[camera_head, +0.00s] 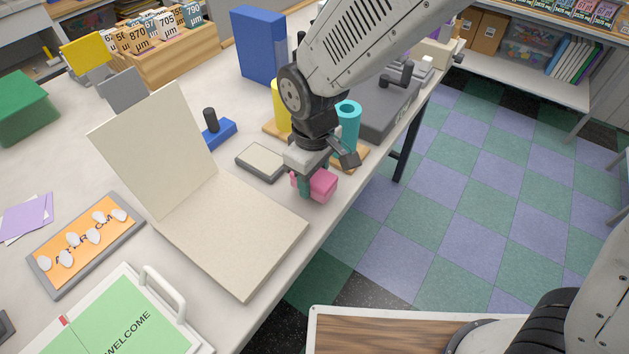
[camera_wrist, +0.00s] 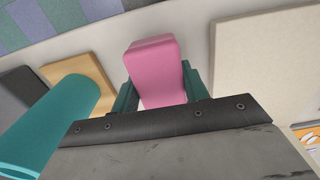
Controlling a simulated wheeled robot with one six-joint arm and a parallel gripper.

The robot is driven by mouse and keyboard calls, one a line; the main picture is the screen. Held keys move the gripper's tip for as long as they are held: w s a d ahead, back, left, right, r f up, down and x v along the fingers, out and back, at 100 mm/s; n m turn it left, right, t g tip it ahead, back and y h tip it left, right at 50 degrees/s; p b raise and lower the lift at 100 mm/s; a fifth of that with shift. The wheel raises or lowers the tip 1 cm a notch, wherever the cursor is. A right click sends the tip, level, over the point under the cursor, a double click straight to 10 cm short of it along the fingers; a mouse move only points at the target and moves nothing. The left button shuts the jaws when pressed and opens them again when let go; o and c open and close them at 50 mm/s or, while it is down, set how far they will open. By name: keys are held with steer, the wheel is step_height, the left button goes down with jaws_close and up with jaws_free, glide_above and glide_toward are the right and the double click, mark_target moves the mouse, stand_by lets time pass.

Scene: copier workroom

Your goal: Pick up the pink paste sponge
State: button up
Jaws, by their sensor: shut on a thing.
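The pink paste sponge (camera_head: 322,184) is a small pink block near the front edge of the table in the head view. My gripper (camera_head: 312,186) is shut on it, with a green finger on either side. In the wrist view the sponge (camera_wrist: 155,72) stands between the two fingers of my gripper (camera_wrist: 160,88). Whether its underside touches the table cannot be told. My gripper hides part of it in the head view.
A teal cylinder (camera_head: 348,120) stands close behind my gripper. A shallow grey-rimmed pad (camera_head: 262,161) and an open cream folder (camera_head: 240,230) lie to the left. A yellow cylinder (camera_head: 281,105) and a blue box (camera_head: 258,45) stand farther back. The table edge is close on the right.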

steer(key=shift+r, duration=0.85)
steer(key=s+r, duration=0.1)
steer(key=s, duration=1.5)
steer(key=shift+r, duration=0.2)
steer(key=shift+o, duration=1.2)
steer(key=shift+c, duration=0.7)
steer(key=shift+a, duration=0.1)
steer(key=shift+h, duration=0.4)
steer(key=w+a+r, duration=0.1)
steer(key=w+a, duration=0.2)
steer(key=w, duration=0.4)
steer(key=w+a+r, duration=0.1)
steer(key=w+a, duration=0.3)
steer(key=w, duration=0.3)
steer(key=w+a+r, duration=0.1)
steer(key=w+a, duration=0.2)
steer(key=w, duration=0.5)
steer(key=shift+w+a+r, duration=0.1)
steer(key=shift+a+r, duration=0.05)
